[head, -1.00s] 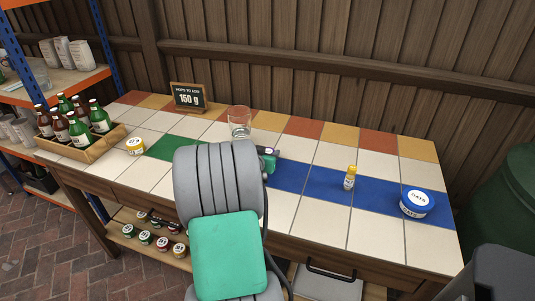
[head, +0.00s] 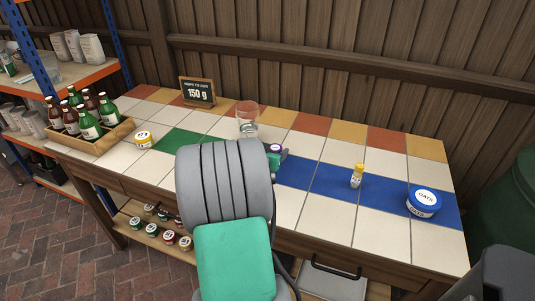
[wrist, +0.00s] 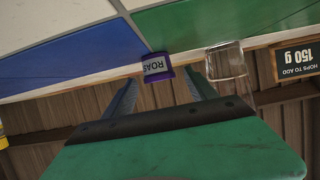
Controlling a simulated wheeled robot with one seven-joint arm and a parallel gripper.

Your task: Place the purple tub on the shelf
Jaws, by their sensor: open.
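The purple tub (wrist: 157,68) stands on the tiled table, its label reading "ROAS…" in the wrist view. In the head view only its lid (head: 275,148) shows, just behind my gripper (head: 277,159). In the wrist view my gripper (wrist: 162,82) is open, with the tub in line with the gap between its two fingertips. I cannot tell whether either finger touches it. My arm hides much of the table around the gripper. A low wooden shelf (head: 135,232) under the table holds several small tubs; an orange-edged shelf unit (head: 85,78) stands at left.
A clear glass (head: 247,122) stands close behind the gripper, near a "150 g" sign (head: 198,92). A yellow tub (head: 143,140) and a bottle crate (head: 95,142) are at left. A small yellow-capped bottle (head: 356,176) and blue oats tub (head: 423,202) are at right.

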